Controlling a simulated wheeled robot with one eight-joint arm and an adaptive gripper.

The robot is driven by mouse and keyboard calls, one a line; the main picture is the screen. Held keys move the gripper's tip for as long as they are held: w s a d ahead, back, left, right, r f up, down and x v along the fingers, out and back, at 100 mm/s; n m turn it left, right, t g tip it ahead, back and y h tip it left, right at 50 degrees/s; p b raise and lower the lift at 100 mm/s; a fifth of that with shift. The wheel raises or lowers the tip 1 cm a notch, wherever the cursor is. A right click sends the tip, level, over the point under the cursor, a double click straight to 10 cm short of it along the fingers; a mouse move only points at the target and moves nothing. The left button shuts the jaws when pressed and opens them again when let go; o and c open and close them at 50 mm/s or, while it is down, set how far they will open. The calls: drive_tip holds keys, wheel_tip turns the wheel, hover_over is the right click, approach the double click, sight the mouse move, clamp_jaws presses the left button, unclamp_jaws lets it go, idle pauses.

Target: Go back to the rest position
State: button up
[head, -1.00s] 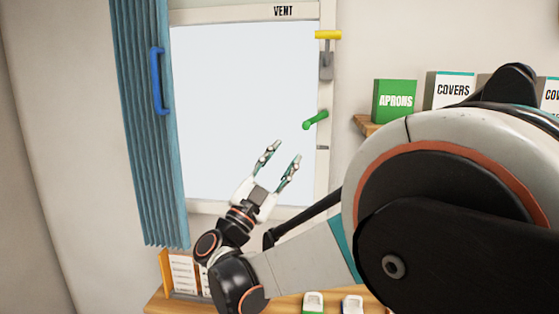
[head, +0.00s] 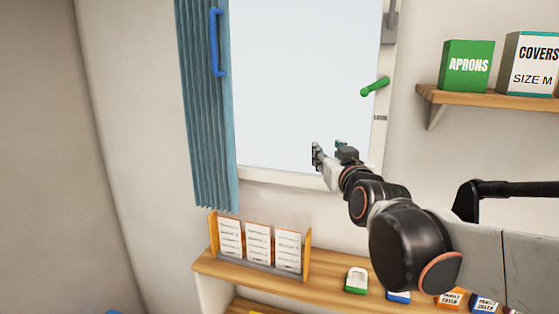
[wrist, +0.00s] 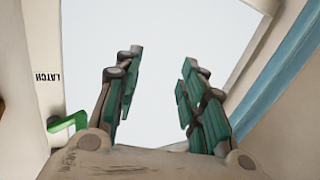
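My gripper (head: 327,158) is in front of the lower right part of the window (head: 300,80) in the head view, pointing left. In the wrist view my gripper (wrist: 160,90) shows its two green-padded fingers apart, with nothing between them. The bright window pane (wrist: 215,30) fills the view beyond the fingers. My arm reaches in from the right of the head view.
A green latch handle (head: 375,87) sits on the right window frame, apart from my gripper. A blue curtain (head: 205,120) with a blue handle (head: 216,42) hangs at left. A shelf with an aprons box (head: 467,66) is at right. A wooden shelf (head: 325,284) below holds a card rack (head: 258,247).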

drive_tip(key=s+d+f+g+h, duration=0.1)
drive_tip(key=s+d+f+g, duration=0.2)
drive_tip(key=s+f, duration=0.5)
drive_tip(key=s+d+f+m+g+b, duration=0.1)
drive_tip(key=s+d+f+g, duration=0.2)
drive_tip(key=s+f, duration=0.5)
drive_tip(key=s+d+f+m+g+h, duration=0.1)
drive_tip(key=s+d+f+g, duration=0.2)
drive_tip(key=s+f, duration=0.5)
drive_tip(key=s+g, duration=0.1)
drive_tip(key=s, duration=0.4)
drive_tip(key=shift+s+f+g+h, duration=0.2)
drive_tip(key=shift+f+g+h, duration=0.1)
